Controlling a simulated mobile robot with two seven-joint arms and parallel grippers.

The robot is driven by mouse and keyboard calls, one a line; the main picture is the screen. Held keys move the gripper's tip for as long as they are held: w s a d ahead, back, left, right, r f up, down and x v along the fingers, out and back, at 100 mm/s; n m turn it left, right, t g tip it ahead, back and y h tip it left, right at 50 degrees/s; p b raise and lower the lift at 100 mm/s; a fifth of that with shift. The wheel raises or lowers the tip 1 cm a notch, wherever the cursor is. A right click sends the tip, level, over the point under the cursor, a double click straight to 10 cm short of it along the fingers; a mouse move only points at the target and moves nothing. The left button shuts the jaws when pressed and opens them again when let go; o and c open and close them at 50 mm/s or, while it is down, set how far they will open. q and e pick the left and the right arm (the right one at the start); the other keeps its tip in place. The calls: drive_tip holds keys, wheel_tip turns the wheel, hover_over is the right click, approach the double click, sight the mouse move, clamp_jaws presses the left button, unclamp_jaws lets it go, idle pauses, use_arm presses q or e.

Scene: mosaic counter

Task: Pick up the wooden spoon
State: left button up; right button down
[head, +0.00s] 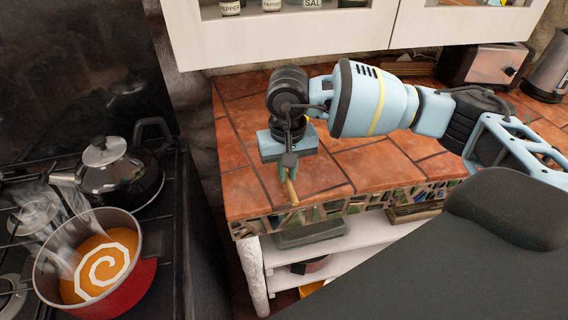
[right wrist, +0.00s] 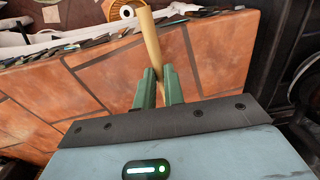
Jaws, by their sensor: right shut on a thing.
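The wooden spoon shows as a light wooden handle (head: 292,192) in the head view, pointing down toward the counter's front edge. My right gripper (head: 289,168) is shut on it above the tiled counter. In the right wrist view the spoon (right wrist: 151,45) rises from between the green fingertips (right wrist: 159,88) and leans a little left. I cannot tell whether the spoon still touches the counter. The part of the spoon behind the fingers is hidden. My left gripper is not in view.
The orange tiled counter (head: 340,178) is mostly clear around my right gripper. At left a red pot (head: 134,283) of steaming orange soup and a dark kettle (head: 122,178) stand on the stove. A toaster (head: 484,64) stands at the back right. White cabinets hang above.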

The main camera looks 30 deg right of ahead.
drive_tip(key=s+a+r, duration=0.1)
drive_tip(key=s+a, duration=0.3)
drive_tip(key=s, duration=0.7)
drive_tip(key=shift+s+a+b, duration=0.15)
drive_tip(key=shift+s+b, duration=0.25)
